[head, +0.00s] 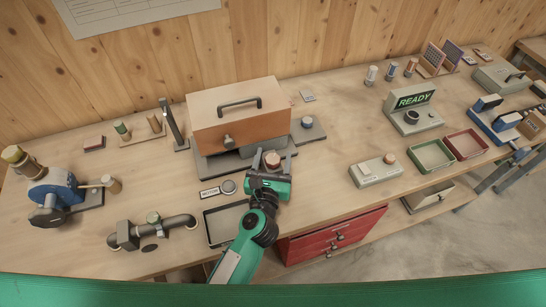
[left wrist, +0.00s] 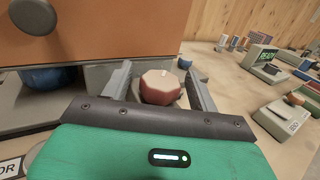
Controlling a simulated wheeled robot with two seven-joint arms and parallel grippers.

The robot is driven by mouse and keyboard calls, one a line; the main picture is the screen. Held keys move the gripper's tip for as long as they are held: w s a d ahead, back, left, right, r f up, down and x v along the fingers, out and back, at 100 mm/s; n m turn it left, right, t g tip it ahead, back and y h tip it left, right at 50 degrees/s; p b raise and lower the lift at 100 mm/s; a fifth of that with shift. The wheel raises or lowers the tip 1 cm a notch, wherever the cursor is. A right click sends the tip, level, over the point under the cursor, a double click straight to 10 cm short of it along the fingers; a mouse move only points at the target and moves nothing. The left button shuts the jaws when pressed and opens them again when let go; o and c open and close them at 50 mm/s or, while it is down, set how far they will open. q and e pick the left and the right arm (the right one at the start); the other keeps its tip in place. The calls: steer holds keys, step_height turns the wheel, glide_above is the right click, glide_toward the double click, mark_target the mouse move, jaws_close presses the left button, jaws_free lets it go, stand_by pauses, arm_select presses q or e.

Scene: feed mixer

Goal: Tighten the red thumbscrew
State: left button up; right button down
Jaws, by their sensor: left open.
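The red thumbscrew (head: 272,159) is a small faceted knob at the front right of the orange box, on the bench. In the left wrist view the thumbscrew (left wrist: 160,88) sits between the two grey fingers of my left gripper (left wrist: 158,76). The fingers are open, with a visible gap on either side of it. In the head view my left gripper (head: 270,168) covers the near side of the thumbscrew, and its base is hidden. My right gripper is not in view.
The orange box (head: 240,130) with a dark handle stands just behind and left of my gripper. A black-rimmed tray (head: 208,232) and a MOTOR label with a round button (head: 228,187) lie to the left. A grey control box (head: 376,171) stands to the right, with bare bench between.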

arm_select(q)
steer(key=c, duration=1)
steer(key=shift+o, duration=0.2)
steer(key=m+h+p, duration=0.1)
steer(key=m+g+h+p, duration=0.1)
steer(key=h+p, duration=0.1)
steer(key=m+h+p, duration=0.1)
steer(key=p, duration=0.1)
steer(key=shift+r, duration=0.3)
steer(key=shift+m+g+h+p, duration=0.4)
steer(key=shift+g+h, duration=0.1)
steer(key=shift+h, duration=0.3)
steer(key=shift+f+m+g+h+p, duration=0.15)
steer(key=shift+m+g+h+p, duration=0.15)
steer(key=shift+m+g+h, duration=0.15)
steer(key=shift+f+m+g+h, duration=0.1)
steer(key=shift+m+g+h, duration=0.6)
steer(key=shift+h, duration=0.35)
steer(key=shift+s+d+f+m+g+h, duration=0.1)
steer(key=shift+m+g+h, duration=1.5)
steer(key=shift+g, duration=0.15)
